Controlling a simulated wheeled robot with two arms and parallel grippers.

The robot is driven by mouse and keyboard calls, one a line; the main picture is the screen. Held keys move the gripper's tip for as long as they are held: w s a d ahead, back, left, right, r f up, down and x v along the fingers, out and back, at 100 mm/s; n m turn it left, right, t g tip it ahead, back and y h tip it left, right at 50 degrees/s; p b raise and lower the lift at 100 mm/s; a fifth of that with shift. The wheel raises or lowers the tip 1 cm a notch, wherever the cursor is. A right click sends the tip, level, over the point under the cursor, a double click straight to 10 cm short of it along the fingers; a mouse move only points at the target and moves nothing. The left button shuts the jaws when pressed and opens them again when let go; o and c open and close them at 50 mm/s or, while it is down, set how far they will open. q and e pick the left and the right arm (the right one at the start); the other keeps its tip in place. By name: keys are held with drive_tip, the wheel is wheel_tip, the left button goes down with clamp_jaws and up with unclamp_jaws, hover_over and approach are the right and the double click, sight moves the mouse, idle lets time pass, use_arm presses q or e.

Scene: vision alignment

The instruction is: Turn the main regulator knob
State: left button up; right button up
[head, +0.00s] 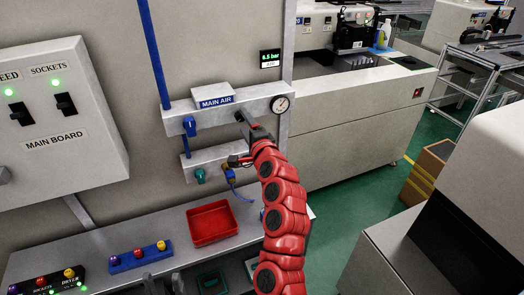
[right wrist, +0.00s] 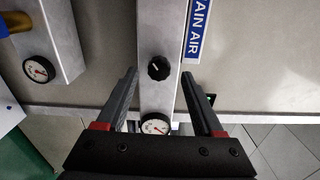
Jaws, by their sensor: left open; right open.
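The main regulator knob (right wrist: 158,68) is black and round with a white mark, on a pale metal bar in the right wrist view. A round pressure gauge (right wrist: 155,125) sits on the same bar, as does the blue MAIN AIR label (head: 215,102). My right gripper (right wrist: 160,76) is open and empty, one finger on each side of the bar, with the knob between the fingertips in the picture. I see no finger touching it. In the head view my right gripper (head: 241,118) is in front of the bar and hides the knob. My left gripper is out of view.
A blue valve handle (head: 189,125) is left on the upper bar; a teal knob (head: 200,175) is on the lower bar. A red tray (head: 212,223) sits on the bench below. A switch box (head: 58,110) is at left. A display (head: 270,59) reads 6.5 bar.

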drive_tip(key=p+v, duration=0.4)
drive_tip(key=v, duration=1.1)
drive_tip(key=shift+s+d, duration=0.1)
